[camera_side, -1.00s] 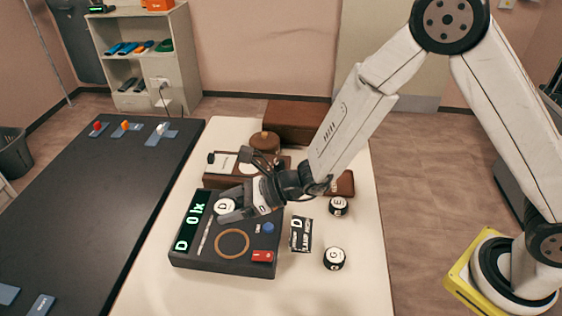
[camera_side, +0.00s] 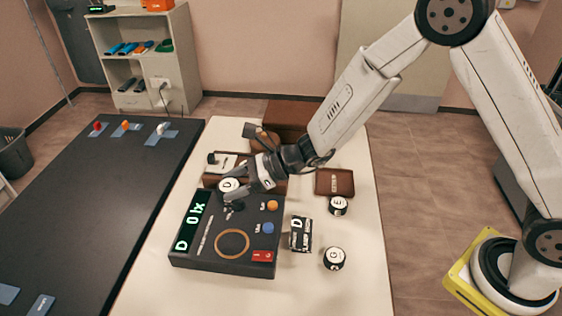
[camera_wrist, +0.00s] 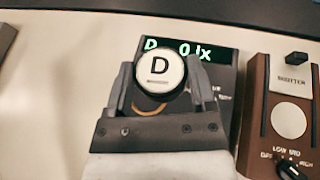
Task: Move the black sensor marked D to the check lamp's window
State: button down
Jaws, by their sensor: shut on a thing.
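The round black sensor with a white top marked D (camera_side: 229,185) is between the fingers of my gripper (camera_side: 238,190), which is shut on it. In the wrist view the sensor (camera_wrist: 158,68) is upright, its D facing the camera, between both fingers (camera_wrist: 161,88). The brown check lamp (camera_side: 210,181) lies at the meter's far side, partly hidden by my gripper. In the wrist view the lamp (camera_wrist: 251,110) is to the right, with a round white window (camera_wrist: 289,120), a SHUTTER panel and a knob. Nothing covers the window there. The sensor is beside it.
The dark meter (camera_side: 232,262) reads D 0 lx. Sensors E (camera_side: 338,206) and G (camera_side: 334,259) and a black-and-white card marked D (camera_side: 300,234) stand at its right. A small brown case (camera_side: 335,182) and larger brown boxes (camera_side: 300,113) lie farther back.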

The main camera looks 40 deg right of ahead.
jog(key=w+d+r+n+g+y, duration=0.1)
jog(key=d+n+g, duration=0.1)
jog(key=d, duration=0.6)
jog(key=w+d+r+n+g, duration=0.1)
jog(key=w+d+g, duration=0.1)
jog(key=d, duration=0.7)
jog(key=shift+y, duration=0.3)
jog(key=w+f, duration=0.2)
jog(key=w, duration=0.1)
jog(key=w+a+f, duration=0.1)
jog(key=w+f, duration=0.2)
jog(key=w, duration=0.1)
jog(key=w+f, duration=0.2)
jog(key=w, duration=0.2)
jog(key=shift+w+a+f, duration=0.15)
jog(key=shift+a+f, duration=0.1)
jog(key=shift+a, duration=0.05)
jog(key=shift+w+a+f, duration=0.1)
jog(key=shift+w+f, duration=0.8)
jog(key=shift+f, duration=0.2)
jog(key=shift+w+f, duration=0.3)
jog(key=shift+f, duration=1.55)
jog(key=shift+f, duration=0.1)
